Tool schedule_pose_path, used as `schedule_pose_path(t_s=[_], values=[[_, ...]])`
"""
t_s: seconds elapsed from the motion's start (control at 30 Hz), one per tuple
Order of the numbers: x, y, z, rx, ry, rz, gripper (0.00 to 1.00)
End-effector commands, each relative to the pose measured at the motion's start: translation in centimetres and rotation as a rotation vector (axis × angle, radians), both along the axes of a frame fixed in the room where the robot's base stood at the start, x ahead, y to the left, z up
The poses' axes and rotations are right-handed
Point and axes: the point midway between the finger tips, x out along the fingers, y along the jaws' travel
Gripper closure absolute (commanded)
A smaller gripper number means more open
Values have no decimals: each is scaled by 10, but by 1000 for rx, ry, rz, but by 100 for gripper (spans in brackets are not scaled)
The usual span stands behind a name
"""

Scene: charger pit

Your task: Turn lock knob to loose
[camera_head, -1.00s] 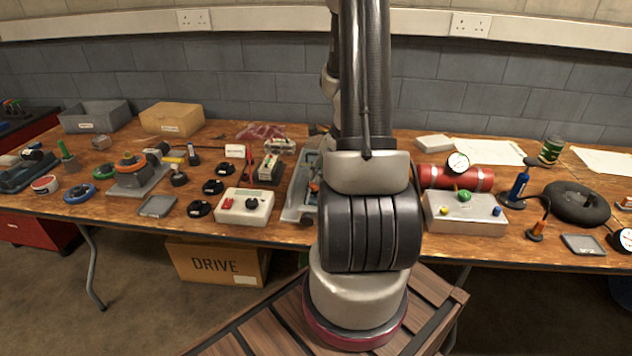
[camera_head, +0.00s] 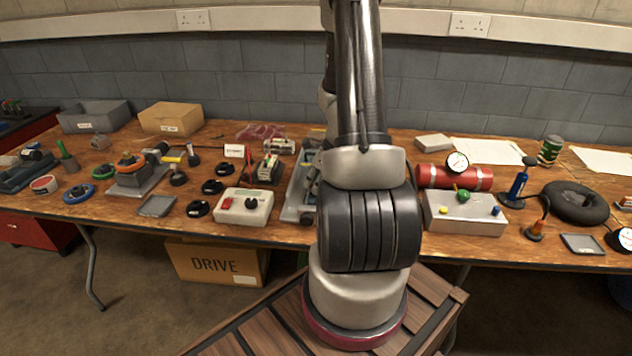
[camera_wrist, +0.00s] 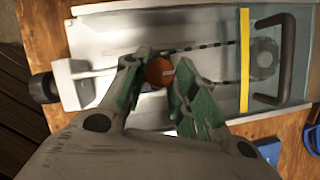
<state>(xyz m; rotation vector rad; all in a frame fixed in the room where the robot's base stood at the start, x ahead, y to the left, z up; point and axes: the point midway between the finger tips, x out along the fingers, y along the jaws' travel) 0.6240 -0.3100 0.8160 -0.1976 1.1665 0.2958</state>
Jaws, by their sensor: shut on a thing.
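In the wrist view, an orange-brown round lock knob (camera_wrist: 159,71) with a pale mark sits on a grey metal device (camera_wrist: 205,22). My gripper (camera_wrist: 161,74) has its green-padded fingers on either side of the knob and is shut on it. Part of the knob is hidden by the fingers. In the head view, the grey device (camera_head: 291,212) stands on the bench, partly hidden behind my arm. My gripper is hidden there.
The device has a yellow strip (camera_wrist: 245,60), a dark handle (camera_wrist: 284,60) and a black end knob (camera_wrist: 43,88). On the bench, a white box with a red switch (camera_head: 243,207) stands left, and a grey box with coloured buttons (camera_head: 467,215) stands right.

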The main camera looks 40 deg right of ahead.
Motion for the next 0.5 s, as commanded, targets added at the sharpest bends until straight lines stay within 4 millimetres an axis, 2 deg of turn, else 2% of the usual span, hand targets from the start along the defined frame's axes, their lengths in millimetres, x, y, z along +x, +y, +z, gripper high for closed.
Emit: schedule_pose_path(t_s=[0.27, 0.5], values=[[0, 0, 0, 1, 0, 46, 96], [1, -2, 0, 1, 0, 192, 96]])
